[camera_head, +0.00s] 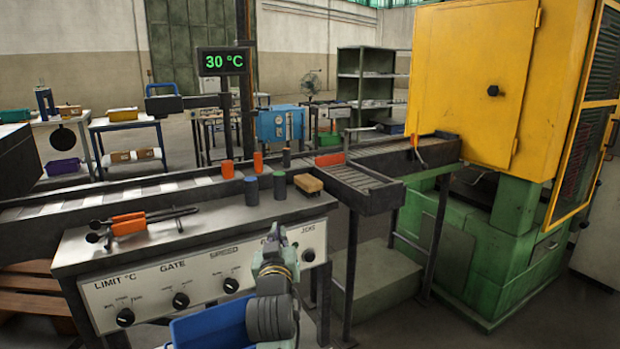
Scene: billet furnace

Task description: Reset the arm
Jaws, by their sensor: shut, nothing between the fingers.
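My arm rises from the bottom middle of the view, in front of the control panel. My gripper (277,238) is at its upper end, over the front edge of the panel near the knobs. It looks shut, and I see nothing held in it. The fingers are small and partly hidden by the wrist.
The control panel (160,283) carries several knobs. A blue bin (215,328) is below. A roller chute (368,188) leads toward the yellow furnace cabinet (480,75). A display (223,61) reads 30 °C.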

